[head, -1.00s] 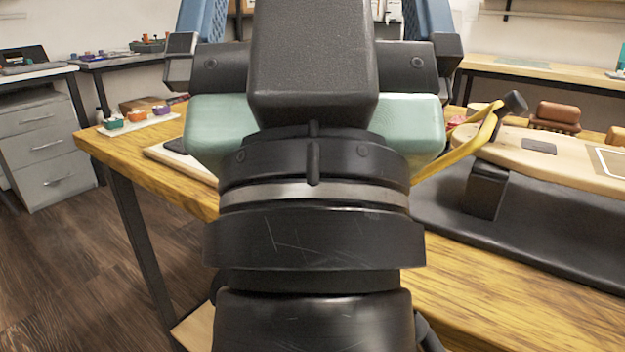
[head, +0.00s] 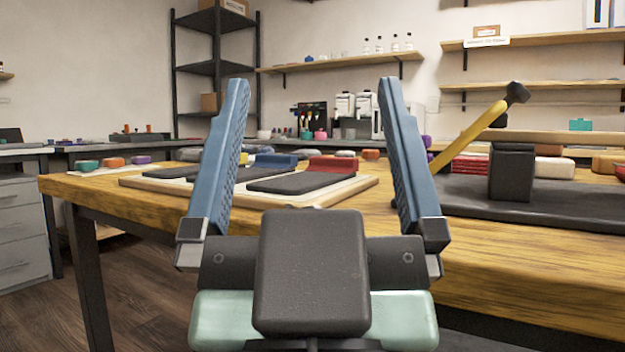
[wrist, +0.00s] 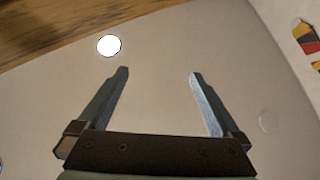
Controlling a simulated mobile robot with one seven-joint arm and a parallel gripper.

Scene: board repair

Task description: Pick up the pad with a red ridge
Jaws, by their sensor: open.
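The pad with a red ridge (head: 300,183) is a flat dark pad on a pale board (head: 345,190) on the wooden table; its red ridge (head: 332,163) is at the far right end. Beside it to the left lies a dark pad with a blue ridge (head: 270,161), then another dark pad (head: 172,173). My gripper (head: 313,84) is open, with its blue fingers apart and pointing up in the picture. In the head view the red-ridged pad shows between the fingers, farther back. In the wrist view my gripper (wrist: 158,73) is empty and no pad shows.
Small coloured pieces (head: 113,162) stand at the back left. The table's front (head: 480,255) is bare.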

